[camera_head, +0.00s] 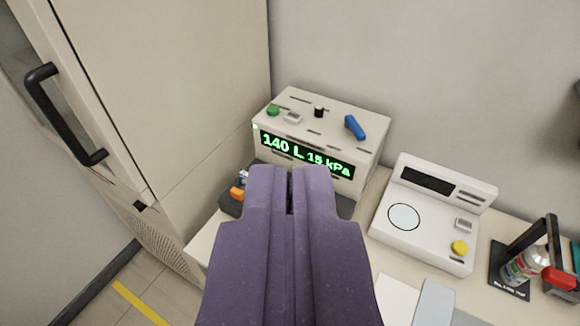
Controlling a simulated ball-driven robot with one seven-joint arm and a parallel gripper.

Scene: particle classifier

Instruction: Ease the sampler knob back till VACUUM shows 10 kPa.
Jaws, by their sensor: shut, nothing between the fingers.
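The sampler (375,125) is a beige box on the bench, ahead of my gripper. Its front display (305,154) glows green and reads 140 L and 15 kPa. On its top are a green button (273,110), a small grey switch (292,117), a small black knob (319,112) and a blue lever-like handle (355,127). I cannot tell which of the last two is the sampler knob. My purple gripper (290,180) is shut and empty, below the display in the picture, and hides the box's lower front. It appears apart from the knob and handle.
A tall beige cabinet (190,110) with a black handle (62,115) stands at left. At right are a white instrument (415,240) with a round plate and yellow button, and a spray can (525,265) by a black stand. An orange-and-dark item (237,192) sits left of my gripper.

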